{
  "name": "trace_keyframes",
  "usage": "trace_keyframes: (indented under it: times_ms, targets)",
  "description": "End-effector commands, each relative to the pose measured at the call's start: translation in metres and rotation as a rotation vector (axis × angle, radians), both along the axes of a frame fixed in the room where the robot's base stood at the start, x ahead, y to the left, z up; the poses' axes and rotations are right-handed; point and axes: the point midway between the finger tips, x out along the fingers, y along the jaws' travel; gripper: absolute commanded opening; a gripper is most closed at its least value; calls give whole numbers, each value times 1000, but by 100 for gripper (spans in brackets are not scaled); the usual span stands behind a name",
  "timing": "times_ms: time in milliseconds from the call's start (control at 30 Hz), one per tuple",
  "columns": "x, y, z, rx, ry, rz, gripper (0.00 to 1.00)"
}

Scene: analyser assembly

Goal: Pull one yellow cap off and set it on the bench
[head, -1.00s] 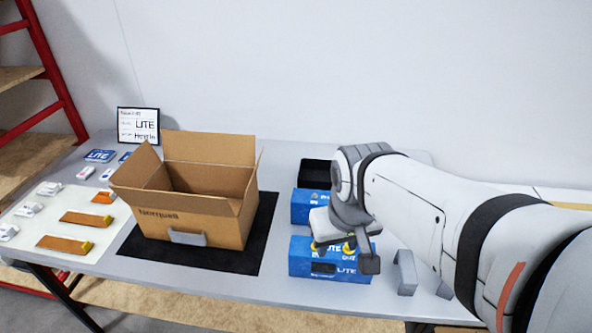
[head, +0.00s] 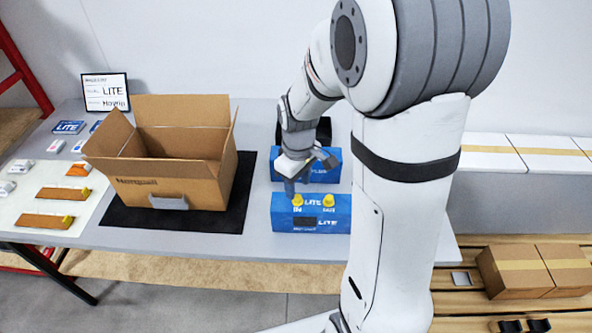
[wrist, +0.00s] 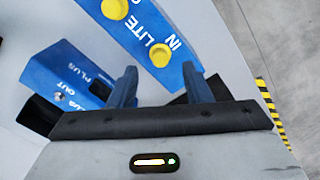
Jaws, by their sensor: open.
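A blue LITE box (head: 312,222) stands on the bench with two yellow caps on it. The left cap (head: 297,200) is by the label IN; the right cap (head: 328,200) is beside it. My gripper (head: 295,180) is open and empty, just behind and above the left cap. In the wrist view my gripper (wrist: 162,78) has its two blue fingers spread. The IN cap (wrist: 160,54) shows between and beyond the fingertips, not gripped. The other cap (wrist: 115,8) is cut by the top edge. The LITE box (wrist: 140,30) crosses the top there.
A second blue box (head: 325,168) stands just behind, marked PLUS in the wrist view (wrist: 65,75). An open cardboard box (head: 180,184) sits on a black mat (head: 232,215) to the left. Bare bench (head: 257,225) lies between mat and LITE box.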

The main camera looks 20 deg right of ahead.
Motion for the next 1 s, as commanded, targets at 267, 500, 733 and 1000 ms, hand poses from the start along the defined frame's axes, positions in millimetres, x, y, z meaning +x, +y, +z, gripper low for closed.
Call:
trace_keyframes:
  times_ms: [267, 500, 733, 1000]
  targets:
    - [-1, 0, -34, 0, 3, 0, 45]
    - [0, 1, -40, 1, -1, 0, 45]
    - [0, 1, -40, 1, -1, 0, 36]
    - [0, 1, -40, 1, -1, 0, 14]
